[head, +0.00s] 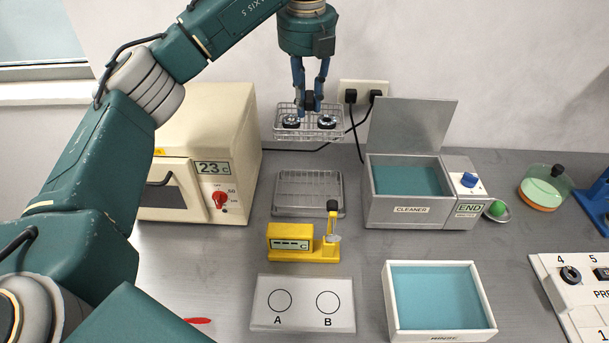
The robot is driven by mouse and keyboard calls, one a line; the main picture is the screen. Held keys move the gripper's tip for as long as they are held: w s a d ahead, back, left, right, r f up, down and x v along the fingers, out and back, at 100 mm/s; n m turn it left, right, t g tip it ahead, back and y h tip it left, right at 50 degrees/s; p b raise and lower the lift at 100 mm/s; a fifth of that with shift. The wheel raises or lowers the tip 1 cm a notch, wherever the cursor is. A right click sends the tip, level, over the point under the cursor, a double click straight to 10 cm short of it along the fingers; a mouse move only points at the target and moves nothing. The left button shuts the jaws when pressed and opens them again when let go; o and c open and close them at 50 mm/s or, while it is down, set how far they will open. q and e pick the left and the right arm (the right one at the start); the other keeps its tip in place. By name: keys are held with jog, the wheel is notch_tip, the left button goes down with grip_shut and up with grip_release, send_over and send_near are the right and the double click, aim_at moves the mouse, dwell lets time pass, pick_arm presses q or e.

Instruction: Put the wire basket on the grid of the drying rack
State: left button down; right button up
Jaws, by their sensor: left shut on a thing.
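My left gripper (309,103) points down at the top middle, in front of the wall. It is shut on the wire basket, at the dark grip over its middle. The wire basket (308,136) hangs level and holds two small dark ring-shaped parts (291,123). The drying rack (308,208), a metal grid in a low tray, sits on the table. The basket shows just above and behind it in the picture, apart from the grid. The grid looks empty. My right gripper is not in view.
A cream oven (228,130) stands left of the rack. A cleaner tank (372,192) with a raised lid stands right. A yellow gauge (288,243) stands in front. A rinse tray (393,311) and an A/B plate (303,312) lie nearer. Cables run behind to a socket.

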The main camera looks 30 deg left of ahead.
pick_arm(q)
jog(key=f, duration=0.2)
jog(key=f+p, duration=0.1)
jog(key=f, duration=0.3)
jog(key=shift+s+d+f, duration=0.2)
jog(key=shift+s+f, duration=0.1)
jog(key=shift+f, duration=0.05)
notch_tip(320, 180, down, 11)
jog(key=p, duration=0.2)
jog(key=shift+w+f+p, duration=0.15)
jog(key=shift+f+p, duration=0.05)
jog(key=shift+p, duration=0.15)
jog(key=shift+a+f, duration=0.1)
jog(key=shift+f, duration=0.05)
jog(key=c, duration=2)
grip_release()
jog(key=shift+f, duration=0.15)
jog(key=o, duration=0.5)
jog(key=shift+c, duration=0.2)
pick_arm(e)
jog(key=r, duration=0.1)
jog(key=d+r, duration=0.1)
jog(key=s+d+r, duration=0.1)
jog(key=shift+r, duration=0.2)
